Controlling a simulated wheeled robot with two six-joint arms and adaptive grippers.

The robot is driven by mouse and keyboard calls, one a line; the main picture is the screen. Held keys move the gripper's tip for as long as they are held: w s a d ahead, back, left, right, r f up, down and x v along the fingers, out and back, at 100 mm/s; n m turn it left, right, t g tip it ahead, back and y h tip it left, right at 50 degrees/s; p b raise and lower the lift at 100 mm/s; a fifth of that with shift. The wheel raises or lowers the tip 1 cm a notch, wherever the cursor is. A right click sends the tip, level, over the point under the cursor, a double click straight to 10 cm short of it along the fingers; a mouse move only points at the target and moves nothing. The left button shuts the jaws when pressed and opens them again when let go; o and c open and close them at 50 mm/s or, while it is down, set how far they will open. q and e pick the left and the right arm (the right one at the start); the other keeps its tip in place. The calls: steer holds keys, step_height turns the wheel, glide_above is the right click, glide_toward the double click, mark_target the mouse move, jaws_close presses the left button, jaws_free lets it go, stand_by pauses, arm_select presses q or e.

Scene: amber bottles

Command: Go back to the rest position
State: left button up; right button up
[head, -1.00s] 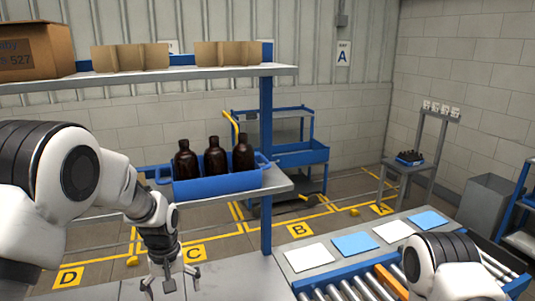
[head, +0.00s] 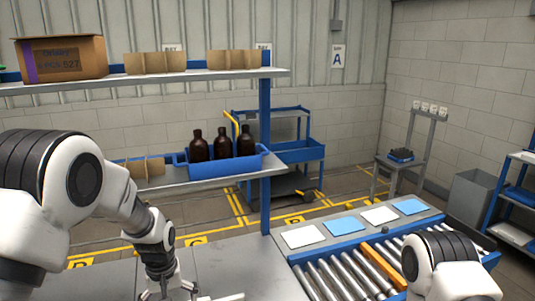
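Three dark amber bottles (head: 222,143) stand upright in a blue tray (head: 226,180) on the middle shelf (head: 190,187). My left arm comes in from the left, in front of the shelf. My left gripper (head: 168,293) points down over the grey worktop at the bottom edge, well below and in front of the tray. Its fingers are spread and hold nothing visible; their tips are partly cut off by the frame. Part of my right arm shows at the lower right; its gripper is out of the picture.
A roller conveyor (head: 345,276) with white and blue pads (head: 343,224) beside it lies at the right. A cardboard box (head: 60,58) and dividers (head: 232,61) sit on the upper shelf. A blue cart (head: 300,150) stands behind. The grey worktop (head: 235,262) is mostly bare.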

arm_select(q)
steer(key=shift+m, duration=0.3)
steer(key=s+f, duration=0.1)
steer(key=f, duration=0.4)
steer(key=s+a+f, duration=0.1)
steer(key=f, duration=0.2)
steer(key=shift+s, duration=0.3)
steer(key=s+a+f+m, duration=0.1)
steer(key=s+f, duration=0.3)
steer(key=s, duration=0.6)
steer(key=s+f+m, duration=0.1)
steer(key=s+f, duration=0.4)
steer(key=s, duration=0.4)
steer(key=s+a+f+m, duration=0.1)
steer(key=s+f, duration=0.3)
steer(key=s, duration=0.6)
step_height(320, 180, down, 12)
steer(key=w+b, duration=0.1)
steer(key=b, duration=1.1)
steer(key=shift+w+d+f, duration=0.2)
steer(key=shift+d+f, duration=0.05)
arm_select(e)
step_height(320, 180, down, 13)
steer(key=shift+w+r, duration=0.2)
steer(key=shift+w, duration=0.15)
arm_select(q)
steer(key=shift+w, duration=0.1)
